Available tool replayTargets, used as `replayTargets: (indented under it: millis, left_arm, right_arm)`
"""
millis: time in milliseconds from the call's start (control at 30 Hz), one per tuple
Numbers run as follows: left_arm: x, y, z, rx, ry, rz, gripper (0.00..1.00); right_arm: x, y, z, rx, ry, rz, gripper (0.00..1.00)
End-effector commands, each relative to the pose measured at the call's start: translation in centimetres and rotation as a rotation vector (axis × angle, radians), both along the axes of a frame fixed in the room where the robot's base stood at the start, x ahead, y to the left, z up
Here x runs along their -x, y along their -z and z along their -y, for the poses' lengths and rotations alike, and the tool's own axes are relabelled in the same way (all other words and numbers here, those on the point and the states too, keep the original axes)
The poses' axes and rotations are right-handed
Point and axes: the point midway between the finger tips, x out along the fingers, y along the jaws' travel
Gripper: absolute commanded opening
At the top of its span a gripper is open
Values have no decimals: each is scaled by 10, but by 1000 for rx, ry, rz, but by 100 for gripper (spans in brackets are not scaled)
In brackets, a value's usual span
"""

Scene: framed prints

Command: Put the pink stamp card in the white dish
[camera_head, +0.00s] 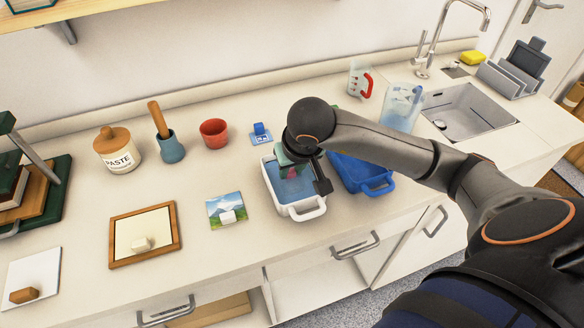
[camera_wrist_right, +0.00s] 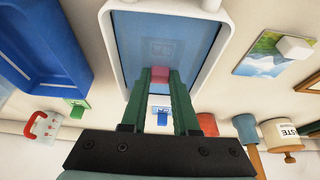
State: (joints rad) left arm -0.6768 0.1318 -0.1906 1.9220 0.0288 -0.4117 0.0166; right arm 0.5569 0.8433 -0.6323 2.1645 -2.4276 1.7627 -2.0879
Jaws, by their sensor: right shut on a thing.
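The white dish (camera_head: 307,212) stands on the counter with blue liquid inside; it fills the upper middle of the right wrist view (camera_wrist_right: 212,70). My right gripper (camera_head: 292,172) reaches down into or just over it. In the right wrist view its green fingers (camera_wrist_right: 160,76) are shut on the pink block (camera_wrist_right: 160,72) of the pink stamp card. A faint square print (camera_wrist_right: 160,47) shows within the dish just past the block, blurred by the liquid. I cannot tell whether the card touches the dish bottom. My left gripper is not in view.
A blue tray (camera_head: 375,190) stands right beside the dish. A blue stamp card (camera_head: 260,138) lies behind it, and a landscape print (camera_head: 215,213) lies to its left. A red cup (camera_head: 214,133), measuring cup (camera_head: 357,82) and clear jug (camera_head: 400,110) stand further back.

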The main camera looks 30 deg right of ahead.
Motion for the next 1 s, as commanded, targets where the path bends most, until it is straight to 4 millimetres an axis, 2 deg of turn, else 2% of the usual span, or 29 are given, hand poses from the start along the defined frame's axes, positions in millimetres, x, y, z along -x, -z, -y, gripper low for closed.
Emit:
replayTargets:
  millis: [33,67,300,533,667,767,1000]
  left_arm:
    - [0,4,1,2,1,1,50]
    - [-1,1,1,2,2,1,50]
    - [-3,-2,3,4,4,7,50]
    - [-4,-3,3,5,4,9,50]
    - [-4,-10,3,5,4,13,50]
    - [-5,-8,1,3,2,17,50]
    - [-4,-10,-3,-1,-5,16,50]
  right_arm:
    - [0,4,0,0,0,1,0]
    - [0,2,0,0,0,1,32]
    - [0,1,0,0,0,0,58]
    - [0,1,0,0,0,0,58]
    - [0,-4,0,-1,0,-2,58]
    - [4,-18,-2,-1,-2,5,58]
    - [24,-69,-7,0,-2,8,58]
